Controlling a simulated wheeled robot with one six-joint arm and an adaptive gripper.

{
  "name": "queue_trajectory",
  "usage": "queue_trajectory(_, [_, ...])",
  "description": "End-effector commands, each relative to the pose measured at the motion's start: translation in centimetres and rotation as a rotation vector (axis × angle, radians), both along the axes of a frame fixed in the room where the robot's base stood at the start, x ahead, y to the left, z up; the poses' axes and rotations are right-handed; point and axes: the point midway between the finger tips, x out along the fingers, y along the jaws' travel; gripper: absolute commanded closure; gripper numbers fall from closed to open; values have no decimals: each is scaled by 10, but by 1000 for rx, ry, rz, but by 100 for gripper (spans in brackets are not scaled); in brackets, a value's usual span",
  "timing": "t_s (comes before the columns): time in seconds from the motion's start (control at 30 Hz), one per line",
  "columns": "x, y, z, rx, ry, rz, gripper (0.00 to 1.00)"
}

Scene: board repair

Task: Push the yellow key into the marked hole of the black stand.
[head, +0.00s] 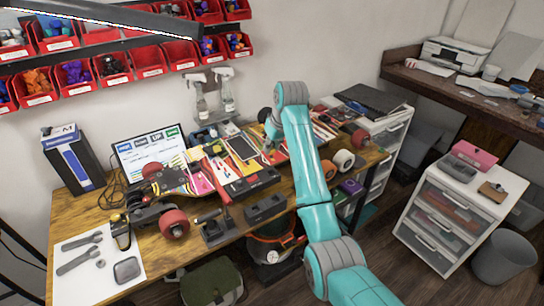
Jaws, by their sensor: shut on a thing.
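My teal and grey arm (312,170) reaches up and over the workbench in the head view. Its far end folds down behind the upper joint, near the skateboard parts. My gripper's fingers cannot be made out there, and neither can anything held in them. I cannot pick out the yellow key. A low black block with recesses on top (265,208) stands near the bench's front edge, left of my arm. A dark holder with a tool lying across it (216,229) stands left of that block. I cannot tell which is the black stand, and no marked hole is readable.
The wooden bench (190,250) is crowded. A skateboard truck with red wheels (174,224), a screen (150,150) and a white sheet with wrenches (95,265) take its left side. Red bins (150,62) hang above. A drawer unit (455,215) stands to the right.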

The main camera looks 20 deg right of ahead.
Motion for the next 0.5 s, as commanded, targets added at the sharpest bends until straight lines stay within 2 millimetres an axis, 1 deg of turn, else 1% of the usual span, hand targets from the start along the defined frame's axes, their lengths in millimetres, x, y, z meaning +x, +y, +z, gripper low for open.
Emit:
queue_trajectory(0.03, [0, 0, 5, 0, -1, 0, 100])
queue_trajectory(0.13, [0, 0, 10, 0, -1, 0, 100])
queue_trajectory(0.5, [-1, 1, 10, 0, 0, 0, 100])
